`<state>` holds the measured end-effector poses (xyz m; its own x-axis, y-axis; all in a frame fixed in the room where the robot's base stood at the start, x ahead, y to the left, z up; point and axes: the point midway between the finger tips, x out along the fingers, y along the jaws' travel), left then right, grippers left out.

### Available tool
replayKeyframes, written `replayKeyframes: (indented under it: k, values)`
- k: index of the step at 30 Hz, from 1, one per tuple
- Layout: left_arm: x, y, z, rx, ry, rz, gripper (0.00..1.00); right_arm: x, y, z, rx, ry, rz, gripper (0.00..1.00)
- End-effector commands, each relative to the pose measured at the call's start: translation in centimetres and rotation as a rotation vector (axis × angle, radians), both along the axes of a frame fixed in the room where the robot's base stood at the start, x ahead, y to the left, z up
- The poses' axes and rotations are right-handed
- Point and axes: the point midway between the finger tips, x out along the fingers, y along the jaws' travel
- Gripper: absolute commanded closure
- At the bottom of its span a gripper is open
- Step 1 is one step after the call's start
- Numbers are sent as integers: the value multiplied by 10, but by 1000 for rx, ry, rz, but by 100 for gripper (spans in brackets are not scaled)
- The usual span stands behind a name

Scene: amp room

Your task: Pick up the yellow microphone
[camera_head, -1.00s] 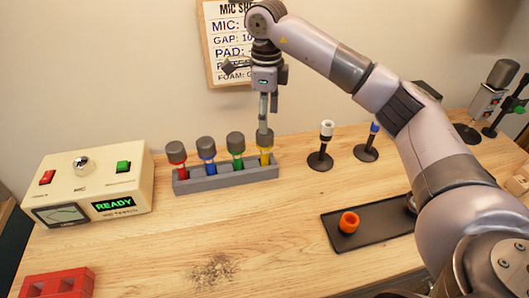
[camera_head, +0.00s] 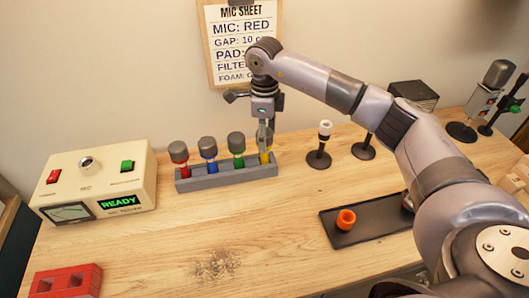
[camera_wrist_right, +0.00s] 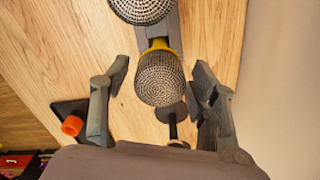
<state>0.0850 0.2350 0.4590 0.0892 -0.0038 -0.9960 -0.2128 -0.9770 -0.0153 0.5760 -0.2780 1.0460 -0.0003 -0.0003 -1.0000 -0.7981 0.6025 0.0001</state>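The yellow microphone (camera_head: 265,157) stands upright at the right end of a grey rack (camera_head: 225,176), its grey mesh head partly hidden by my right gripper (camera_head: 264,132). In the right wrist view its mesh head (camera_wrist_right: 160,80) and yellow collar lie between the two spread fingers of the right gripper (camera_wrist_right: 159,70). Gaps show between the head and both fingers, so the gripper is open around it. My left gripper is not in view.
Green (camera_head: 237,155), blue (camera_head: 208,158) and red (camera_head: 181,165) microphones stand to the left in the same rack. A white-topped stand (camera_head: 321,145) is close on the right. A black tray (camera_head: 375,225) holds an orange ring (camera_head: 346,219). The front table is mostly clear.

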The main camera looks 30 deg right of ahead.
Motion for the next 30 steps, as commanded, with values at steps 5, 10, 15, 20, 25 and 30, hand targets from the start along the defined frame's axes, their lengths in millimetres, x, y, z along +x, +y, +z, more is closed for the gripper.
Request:
replayKeyframes:
  k: [5,10,15,20,25,30]
  values:
    - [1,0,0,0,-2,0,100,0,0,0,0,0,0,60]
    - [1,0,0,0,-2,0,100,0,0,0,0,0,0,71]
    - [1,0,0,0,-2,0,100,0,0,0,0,0,0,82]
    - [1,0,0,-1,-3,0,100,0,0,1,1,-1,0,93]
    - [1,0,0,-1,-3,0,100,0,0,1,1,-1,0,100]
    - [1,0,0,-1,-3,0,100,0,0,1,1,-1,0,100]
